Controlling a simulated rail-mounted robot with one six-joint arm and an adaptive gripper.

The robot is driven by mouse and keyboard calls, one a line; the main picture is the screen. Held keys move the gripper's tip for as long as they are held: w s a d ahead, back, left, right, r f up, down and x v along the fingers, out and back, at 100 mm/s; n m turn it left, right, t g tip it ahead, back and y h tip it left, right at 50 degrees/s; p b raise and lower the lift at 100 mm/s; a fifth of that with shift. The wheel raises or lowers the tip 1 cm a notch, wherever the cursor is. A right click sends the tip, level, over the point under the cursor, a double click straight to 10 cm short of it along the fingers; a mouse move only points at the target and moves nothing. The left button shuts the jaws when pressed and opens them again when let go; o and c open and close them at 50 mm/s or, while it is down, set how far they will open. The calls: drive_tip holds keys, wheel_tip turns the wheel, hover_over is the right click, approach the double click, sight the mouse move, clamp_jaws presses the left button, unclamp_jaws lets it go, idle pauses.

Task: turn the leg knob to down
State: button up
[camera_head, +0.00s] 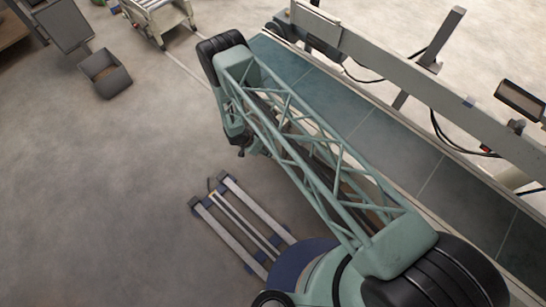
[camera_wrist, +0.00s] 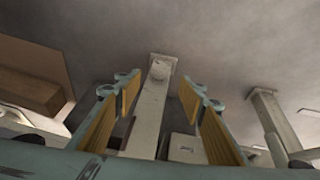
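I cannot make out the leg knob in either view. In the wrist view, my gripper (camera_wrist: 157,84) is open, with tan pads on both fingers and nothing between them that it grips. A pale upright leg (camera_wrist: 153,103) with a square foot plate shows beyond the fingers, in line with the gap. A pale box-like part (camera_wrist: 184,147) with a small dark mark sits low between the fingers; I cannot tell what it is. In the head view my arm hides the gripper.
In the head view, a long bench with teal-grey panels (camera_head: 395,150) and a grey rail (camera_head: 430,72) runs along the right. A low slatted frame (camera_head: 238,222) lies on the floor. Another pale leg (camera_wrist: 268,118) and a brown block (camera_wrist: 30,92) flank the wrist view. Open floor lies left.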

drive_tip(key=shift+f, duration=0.1)
drive_tip(key=b+x, duration=0.4)
drive_tip(key=x, duration=0.9)
drive_tip(key=shift+d+f, duration=0.2)
drive_tip(key=shift+f, duration=0.05)
drive_tip(key=shift+c, duration=0.5)
drive_tip(key=c, duration=0.8)
